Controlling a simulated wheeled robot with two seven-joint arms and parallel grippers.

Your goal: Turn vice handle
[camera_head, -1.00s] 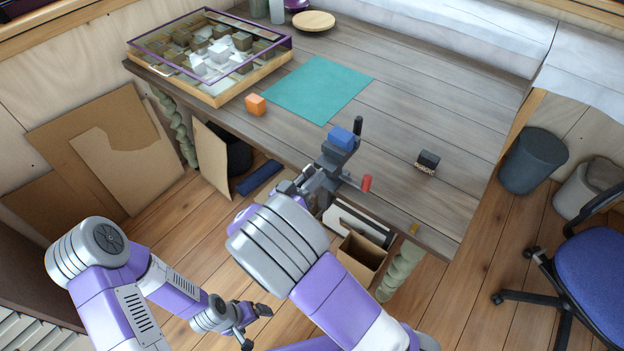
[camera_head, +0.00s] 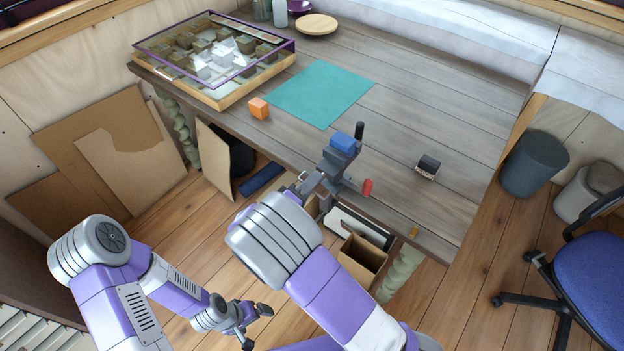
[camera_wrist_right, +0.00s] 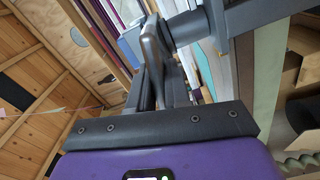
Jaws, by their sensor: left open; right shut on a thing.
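A dark grey vice (camera_head: 334,166) is mounted at the front edge of the wooden table (camera_head: 440,210). My right gripper (camera_head: 312,186) is at the vice's front, shut on what appears to be the vice handle, largely hidden by my arm. In the right wrist view a grey rounded bar (camera_wrist_right: 157,45) lies at the fingers, beside a round shaft (camera_wrist_right: 185,28). My left gripper (camera_head: 257,326) is open and empty, low over the floor.
An orange cube (camera_head: 259,108), a teal mat (camera_head: 322,92) and a glass-topped case (camera_head: 215,62) are on the table's left side. A small black brush-like object (camera_head: 428,167) lies right of the vice. A cardboard box (camera_head: 362,259) stands below the edge. A blue chair (camera_head: 590,265) is at right.

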